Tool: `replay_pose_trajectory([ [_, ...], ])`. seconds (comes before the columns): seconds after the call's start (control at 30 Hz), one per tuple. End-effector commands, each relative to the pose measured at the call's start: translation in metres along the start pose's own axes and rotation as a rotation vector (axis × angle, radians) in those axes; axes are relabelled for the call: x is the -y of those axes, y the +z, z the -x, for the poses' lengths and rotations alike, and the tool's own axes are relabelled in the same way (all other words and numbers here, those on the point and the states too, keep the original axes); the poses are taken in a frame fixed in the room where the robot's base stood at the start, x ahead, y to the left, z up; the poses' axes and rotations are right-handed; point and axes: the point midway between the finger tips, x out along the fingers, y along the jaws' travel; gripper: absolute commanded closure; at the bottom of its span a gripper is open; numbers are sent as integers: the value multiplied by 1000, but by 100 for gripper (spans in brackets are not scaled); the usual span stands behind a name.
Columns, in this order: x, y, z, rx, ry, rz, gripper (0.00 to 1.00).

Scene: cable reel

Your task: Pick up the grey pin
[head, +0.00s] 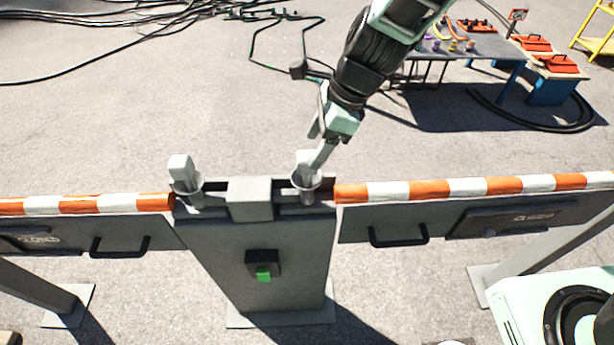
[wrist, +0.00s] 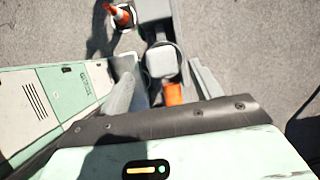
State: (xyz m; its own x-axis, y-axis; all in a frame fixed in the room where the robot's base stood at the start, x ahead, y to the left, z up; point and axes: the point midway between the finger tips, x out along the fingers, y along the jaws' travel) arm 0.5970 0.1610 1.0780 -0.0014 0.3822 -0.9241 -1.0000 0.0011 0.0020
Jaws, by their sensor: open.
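Two light grey pins stand upright in ring-shaped sockets on the grey barrier post (head: 262,215). The left grey pin (head: 181,170) stands clear of my arm. The right grey pin (head: 303,160) is at my gripper (head: 318,158), which reaches down to it from the upper right. In the wrist view the pale square head of this pin (wrist: 162,62) shows between the two fingers of my gripper (wrist: 160,78). The fingers are open, one on each side of the head. I cannot tell whether either finger touches it. One finger partly hides the pin in the head view.
Orange-and-white striped barrier arms (head: 470,187) extend from both sides of the post. A grey block (head: 250,198) sits between the pins. A green button (head: 263,274) is on the post front. Cables (head: 120,30) and a work table (head: 475,45) are behind. A cone (wrist: 122,14) shows in the wrist view.

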Motion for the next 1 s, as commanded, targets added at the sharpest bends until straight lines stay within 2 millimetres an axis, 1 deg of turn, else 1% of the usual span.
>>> replay_pose_trajectory([
  [0.03,0,0,-7,-1,1,0,36],
  [0.1,0,0,-13,0,1,0,36],
  [0.27,1,0,-22,0,0,1,36],
  [0.33,1,0,-28,0,1,-1,36],
  [0.6,3,-1,-64,0,2,0,36],
  [0.73,3,-1,-70,0,-1,1,36],
  [0.93,3,-1,-70,0,-1,1,36],
  [0.97,3,-1,-70,0,-1,1,45],
  [1.0,3,-1,-70,0,-1,1,56],
])
